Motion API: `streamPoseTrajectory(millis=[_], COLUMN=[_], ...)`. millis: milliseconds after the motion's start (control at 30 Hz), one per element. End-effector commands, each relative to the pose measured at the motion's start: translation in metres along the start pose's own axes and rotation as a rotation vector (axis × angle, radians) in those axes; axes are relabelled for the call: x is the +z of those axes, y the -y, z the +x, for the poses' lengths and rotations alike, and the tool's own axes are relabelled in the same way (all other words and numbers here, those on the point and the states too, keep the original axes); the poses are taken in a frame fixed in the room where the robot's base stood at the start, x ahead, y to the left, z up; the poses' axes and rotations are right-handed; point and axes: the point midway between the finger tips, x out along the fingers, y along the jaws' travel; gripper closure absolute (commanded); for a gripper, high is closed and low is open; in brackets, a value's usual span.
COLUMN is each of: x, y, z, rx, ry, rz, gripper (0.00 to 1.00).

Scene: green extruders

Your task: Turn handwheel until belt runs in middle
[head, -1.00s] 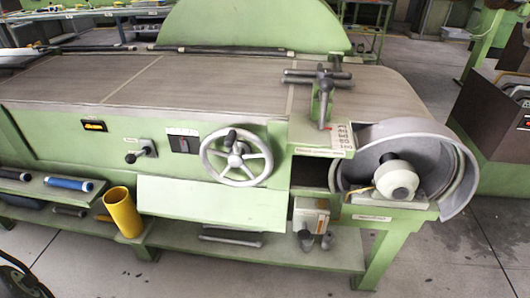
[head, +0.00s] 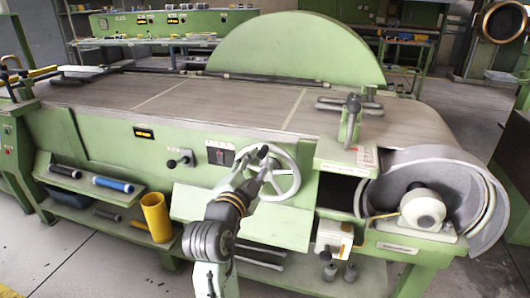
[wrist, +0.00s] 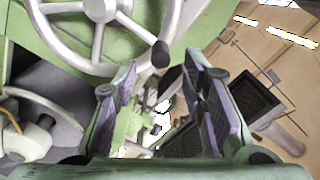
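The handwheel (head: 297,178) is a grey spoked wheel on the front of the green belt machine. It also shows in the wrist view (wrist: 99,10), at the upper left, with a dark handle knob (wrist: 160,54) on its rim. The wide grey-brown belt (head: 220,105) lies across the machine's top, with pale seam lines across it. My gripper (head: 267,158) is in front of the handwheel and overlaps its left part in the head view. In the wrist view the gripper (wrist: 160,85) is open and empty, with the knob just above the gap; contact is not visible.
A drum with a motor (head: 424,208) stands at the right end. A lever clamp (head: 349,120) sits above the handwheel's right. Open floor lies at the front left.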

Motion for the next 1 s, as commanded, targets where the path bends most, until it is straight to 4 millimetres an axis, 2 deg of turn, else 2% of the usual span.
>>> streamPoseTrajectory(millis=[33,200,400,733,1000], x=[-0.002,-0.002,-0.001,0.001,0.001], y=[0.001,0.002,0.001,0.001,0.001], z=[0.011,0.041,0.060,0.064,0.063], rx=[0.003,0.001,-0.001,-0.002,-0.002], ry=[-0.001,0.000,0.001,0.002,0.002], rz=[0.000,0.001,0.000,0.000,0.000], gripper=[0.62,0.62,0.62,0.62,0.79])
